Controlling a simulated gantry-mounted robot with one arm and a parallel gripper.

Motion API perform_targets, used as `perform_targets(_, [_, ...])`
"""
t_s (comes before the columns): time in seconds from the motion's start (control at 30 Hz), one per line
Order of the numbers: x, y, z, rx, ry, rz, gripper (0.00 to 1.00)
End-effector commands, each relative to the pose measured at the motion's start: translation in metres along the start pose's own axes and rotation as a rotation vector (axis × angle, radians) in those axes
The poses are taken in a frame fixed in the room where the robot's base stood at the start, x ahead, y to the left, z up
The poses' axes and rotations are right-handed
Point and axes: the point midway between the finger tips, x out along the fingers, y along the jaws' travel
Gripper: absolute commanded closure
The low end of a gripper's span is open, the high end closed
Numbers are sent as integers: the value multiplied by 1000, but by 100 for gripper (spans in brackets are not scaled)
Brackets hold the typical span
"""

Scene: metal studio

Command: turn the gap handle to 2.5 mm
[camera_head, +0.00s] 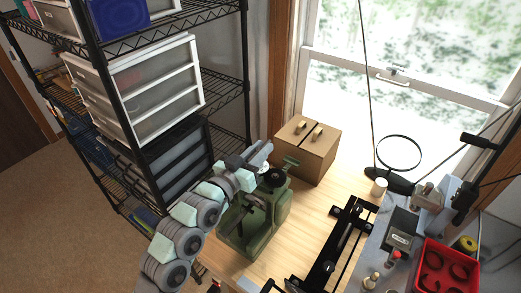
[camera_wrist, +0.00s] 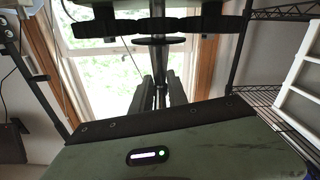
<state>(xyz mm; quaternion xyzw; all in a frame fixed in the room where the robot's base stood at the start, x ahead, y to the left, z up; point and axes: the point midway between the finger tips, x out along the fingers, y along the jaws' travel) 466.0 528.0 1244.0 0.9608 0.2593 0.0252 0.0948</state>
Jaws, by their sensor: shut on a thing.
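The green machine (camera_head: 262,228) stands on the wooden bench, with a dark round part (camera_head: 273,179) near its top. In the wrist view, the dark fingers of my gripper (camera_wrist: 160,91) are close together around a thin upright rod (camera_wrist: 158,68). The fingers look shut on it; I cannot tell for sure which part of the handle it is. No gap reading can be read.
A brown box (camera_head: 306,150) stands behind the machine. A black rail fixture (camera_head: 338,238) and a red tray (camera_head: 448,272) are to the right. A wire shelf with drawers (camera_head: 150,85) is at left. Some bench (camera_head: 299,225) is bare between machine and fixture.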

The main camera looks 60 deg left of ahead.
Motion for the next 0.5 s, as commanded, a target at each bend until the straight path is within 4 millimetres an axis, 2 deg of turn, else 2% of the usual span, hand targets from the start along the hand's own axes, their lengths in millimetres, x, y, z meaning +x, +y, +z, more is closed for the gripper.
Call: perform_targets(0.5, [-1, -3, 7, 2, -17, 138, 100])
